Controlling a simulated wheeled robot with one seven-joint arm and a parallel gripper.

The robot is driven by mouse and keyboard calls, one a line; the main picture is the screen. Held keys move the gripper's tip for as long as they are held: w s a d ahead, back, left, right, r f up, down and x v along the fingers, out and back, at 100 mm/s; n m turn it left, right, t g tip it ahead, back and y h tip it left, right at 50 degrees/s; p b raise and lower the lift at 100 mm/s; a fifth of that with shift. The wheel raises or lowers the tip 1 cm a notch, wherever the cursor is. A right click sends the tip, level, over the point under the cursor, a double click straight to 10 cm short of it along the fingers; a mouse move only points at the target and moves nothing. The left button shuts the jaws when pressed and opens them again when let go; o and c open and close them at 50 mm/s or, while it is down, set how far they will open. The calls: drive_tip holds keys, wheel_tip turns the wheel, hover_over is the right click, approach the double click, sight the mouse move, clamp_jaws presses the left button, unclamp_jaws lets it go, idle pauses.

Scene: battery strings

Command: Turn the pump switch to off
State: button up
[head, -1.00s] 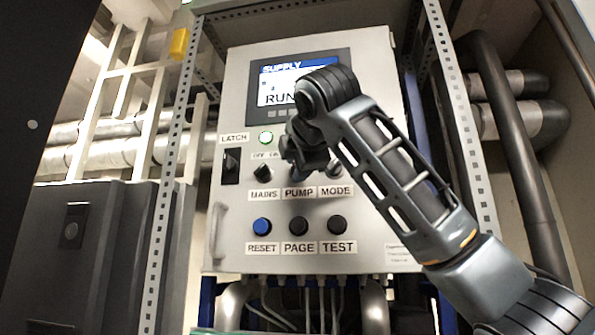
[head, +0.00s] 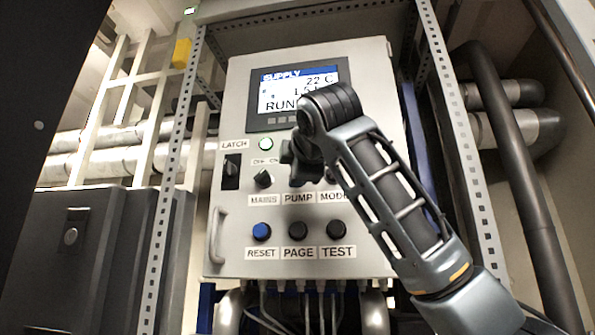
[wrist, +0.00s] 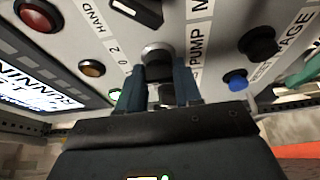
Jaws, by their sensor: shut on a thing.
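The pump switch (wrist: 157,50) shows in the wrist view as a round grey collar beside the PUMP label. Its handle lies between the fingers of my gripper (wrist: 160,78), which is shut on it. The fingers cover much of the handle, so its exact angle cannot be told. In the head view my gripper (head: 303,172) is at the panel just above the PUMP label (head: 298,198), and my wrist hides the switch.
The grey control panel (head: 378,105) carries a display (head: 285,85) reading RUN. The mains switch (head: 263,179) is close left of my gripper. Reset (head: 261,232), page (head: 298,231) and test (head: 337,230) buttons sit below. A latch switch (head: 231,171) is further left.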

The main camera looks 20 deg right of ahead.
drive_tip(key=o, duration=1)
drive_tip(key=shift+o, duration=0.2)
drive_tip(key=shift+s, duration=0.1)
drive_tip(key=s+b, duration=0.1)
drive_tip(key=s, duration=0.6)
drive_tip(key=shift+s+a+b, duration=0.25)
drive_tip(key=shift+a+b, duration=0.15)
drive_tip(key=shift+a, duration=0.05)
